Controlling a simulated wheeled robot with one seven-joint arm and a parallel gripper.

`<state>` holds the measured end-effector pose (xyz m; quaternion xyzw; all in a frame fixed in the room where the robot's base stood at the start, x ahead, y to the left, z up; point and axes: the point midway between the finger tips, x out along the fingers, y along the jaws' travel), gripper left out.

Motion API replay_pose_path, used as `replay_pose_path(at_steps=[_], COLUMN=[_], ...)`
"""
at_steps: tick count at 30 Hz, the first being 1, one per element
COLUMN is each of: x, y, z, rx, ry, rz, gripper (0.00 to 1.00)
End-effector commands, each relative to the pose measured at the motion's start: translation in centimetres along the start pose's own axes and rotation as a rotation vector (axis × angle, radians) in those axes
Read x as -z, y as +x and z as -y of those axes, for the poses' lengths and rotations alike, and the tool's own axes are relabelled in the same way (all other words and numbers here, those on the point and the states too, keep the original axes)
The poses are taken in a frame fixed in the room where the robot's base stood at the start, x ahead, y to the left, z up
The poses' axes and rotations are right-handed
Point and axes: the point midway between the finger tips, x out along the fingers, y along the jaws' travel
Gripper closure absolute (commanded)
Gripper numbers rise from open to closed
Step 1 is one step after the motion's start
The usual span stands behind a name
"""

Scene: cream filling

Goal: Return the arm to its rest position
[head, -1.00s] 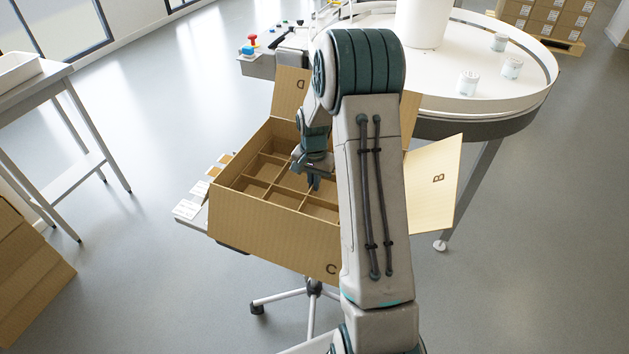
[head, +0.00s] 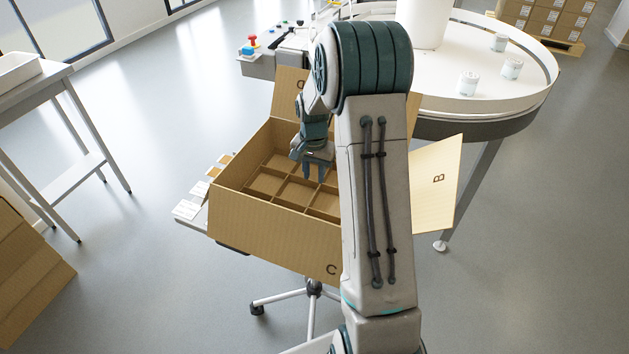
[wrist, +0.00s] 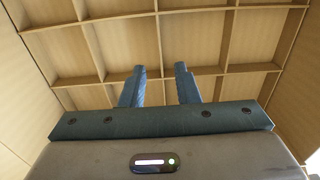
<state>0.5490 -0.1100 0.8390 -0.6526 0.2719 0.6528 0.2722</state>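My gripper (head: 314,172) hangs over the open cardboard box, pointing down. In the wrist view its two blue fingers (wrist: 160,85) stand apart with nothing between them, so it is open and empty. The cardboard box (head: 270,235) stands on a wheeled stand, its flaps folded out. Its dividers form a grid of compartments, and the ones I can see are empty. In the wrist view the cardboard dividers (wrist: 120,78) lie beyond the fingertips. My arm hides the right part of the box in the head view.
The flap marked B (head: 437,185) sticks out to the right. A metal bench (head: 40,90) stands at the left. Grey floor lies open between bench and box.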

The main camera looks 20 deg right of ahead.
Motion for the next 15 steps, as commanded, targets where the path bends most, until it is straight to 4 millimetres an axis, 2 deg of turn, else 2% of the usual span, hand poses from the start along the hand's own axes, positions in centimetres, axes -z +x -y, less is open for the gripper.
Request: replay_pose_path(at_steps=[3, 9, 15], x=[0.1, 0.1, 0.0], y=[-3.0, -7.2, -9.5], z=[0.0, 0.1, 0.1], rx=[0.002, 0.003, 0.001], ry=[-0.001, -0.001, -0.001], rz=[-0.005, -0.004, -0.002], gripper=[0.71, 0.71, 0.71])
